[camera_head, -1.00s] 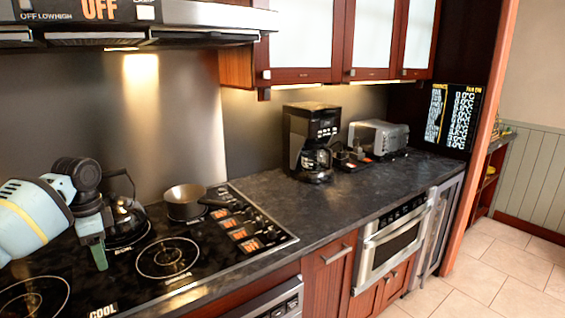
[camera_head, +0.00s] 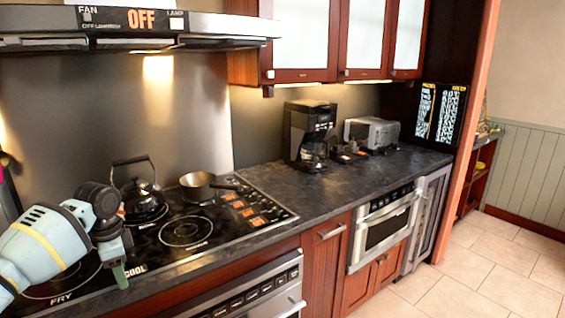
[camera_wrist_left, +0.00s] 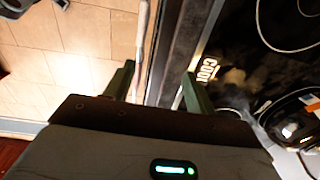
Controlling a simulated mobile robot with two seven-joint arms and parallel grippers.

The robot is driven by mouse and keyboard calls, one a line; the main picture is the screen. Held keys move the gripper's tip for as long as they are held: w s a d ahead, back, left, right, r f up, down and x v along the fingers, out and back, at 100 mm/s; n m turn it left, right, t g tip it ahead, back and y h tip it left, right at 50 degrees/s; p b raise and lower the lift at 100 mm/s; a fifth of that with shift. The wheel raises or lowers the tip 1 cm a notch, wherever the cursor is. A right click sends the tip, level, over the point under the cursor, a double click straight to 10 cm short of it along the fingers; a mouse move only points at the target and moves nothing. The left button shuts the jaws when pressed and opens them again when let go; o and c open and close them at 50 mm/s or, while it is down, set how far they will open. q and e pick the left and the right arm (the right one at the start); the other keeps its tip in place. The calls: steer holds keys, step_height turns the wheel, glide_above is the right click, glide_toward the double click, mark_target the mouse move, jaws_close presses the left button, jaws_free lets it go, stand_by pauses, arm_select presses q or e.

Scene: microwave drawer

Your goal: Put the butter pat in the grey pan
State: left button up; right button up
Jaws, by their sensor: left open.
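The grey pan (camera_head: 197,188) stands upright on the back right of the black cooktop, its dark handle toward the right. I cannot make out a butter pat in either view. My left gripper (camera_head: 121,275) is over the front edge of the cooktop, left of and nearer than the pan, pointing down. In the left wrist view its two green fingers (camera_wrist_left: 158,86) are apart with nothing between them. The right gripper is not in view.
A black kettle (camera_head: 141,200) stands left of the pan, close behind my left arm. A coffee maker (camera_head: 308,135) and a toaster (camera_head: 372,132) stand further back on the dark counter (camera_head: 285,187). Counter right of the cooktop is clear. The range hood (camera_head: 140,30) hangs above.

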arm_select(q)
steer(key=s+d+f+t+h, duration=0.1)
steer(key=s+d+f, duration=0.2)
steer(key=d+f, duration=0.5)
steer(key=s+d+f+n+t+h, duration=0.1)
steer(key=s+d+f, duration=0.3)
steer(key=f, duration=0.6)
steer(key=s+d+f+t+h, duration=0.1)
steer(key=s+d+f, duration=0.1)
steer(key=d+f, duration=0.65)
steer(key=s+d+f+n+t, duration=0.2)
steer(key=s+f, duration=0.1)
steer(key=s, duration=0.5)
steer(key=s+d+f+n+t, duration=0.2)
steer(key=s+d+n+t, duration=0.1)
steer(key=s, duration=0.5)
steer(key=s+a+r+n+t+y, duration=0.1)
steer(key=s+a+n, duration=0.1)
steer(key=s, duration=0.6)
steer(key=shift+a+r, duration=0.25)
steer(key=shift+a, duration=0.35)
steer(key=shift+s, duration=0.1)
steer(key=shift+c, duration=0.4)
